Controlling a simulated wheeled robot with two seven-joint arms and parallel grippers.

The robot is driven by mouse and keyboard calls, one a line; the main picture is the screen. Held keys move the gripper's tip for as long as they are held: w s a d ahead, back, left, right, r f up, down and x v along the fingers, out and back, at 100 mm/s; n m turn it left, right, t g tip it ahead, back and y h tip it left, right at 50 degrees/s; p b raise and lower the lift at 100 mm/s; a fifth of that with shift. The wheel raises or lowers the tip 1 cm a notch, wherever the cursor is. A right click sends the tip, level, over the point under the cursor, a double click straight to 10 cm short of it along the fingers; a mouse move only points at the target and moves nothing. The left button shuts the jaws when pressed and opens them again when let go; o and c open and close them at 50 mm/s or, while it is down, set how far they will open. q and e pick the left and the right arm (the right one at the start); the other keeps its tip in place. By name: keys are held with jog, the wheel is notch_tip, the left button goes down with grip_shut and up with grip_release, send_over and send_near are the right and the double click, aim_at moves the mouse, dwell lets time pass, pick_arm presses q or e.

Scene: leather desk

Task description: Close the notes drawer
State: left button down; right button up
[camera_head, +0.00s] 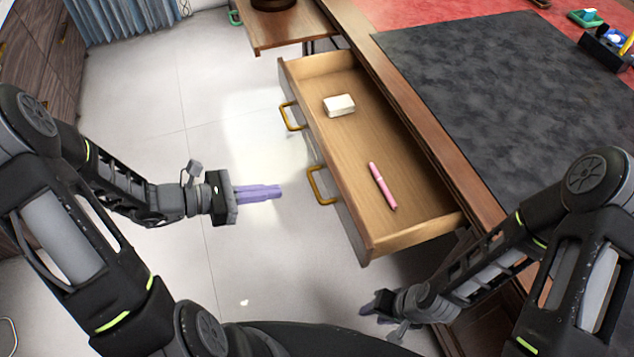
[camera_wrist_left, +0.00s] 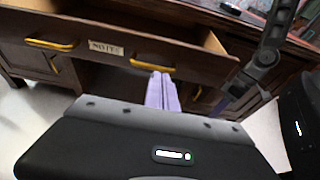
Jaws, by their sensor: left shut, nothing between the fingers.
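The notes drawer (camera_head: 350,150) is pulled out from the desk, with a white block (camera_head: 339,105) and a pink pen (camera_head: 382,187) inside. Two gold handles (camera_head: 321,186) are on its front. The left wrist view shows the drawer front (camera_wrist_left: 180,52) with a "NOTES" label (camera_wrist_left: 105,48). My left gripper (camera_head: 280,192) has purple fingers, shut and empty, a short way in front of the drawer front near the nearer handle. My right gripper (camera_head: 370,305) is low, below the drawer's near corner; its fingers are too small and dark to tell.
The desk top holds a dark leather mat (camera_head: 520,80) and a red surface (camera_head: 430,12). A small wooden stand (camera_head: 285,28) with a dark round object is beyond the drawer. Clear pale floor (camera_head: 215,100) lies left of the drawer. A wooden cabinet (camera_head: 40,50) stands at far left.

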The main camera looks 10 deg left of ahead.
aim_at(331, 183)
pick_arm(q)
jog(key=x, duration=0.7)
jog(key=r+x, duration=0.1)
jog(key=x, duration=0.3)
jog(key=shift+w+d, duration=0.2)
jog(key=shift+d, duration=0.05)
pick_arm(e)
jog(key=shift+f, duration=0.15)
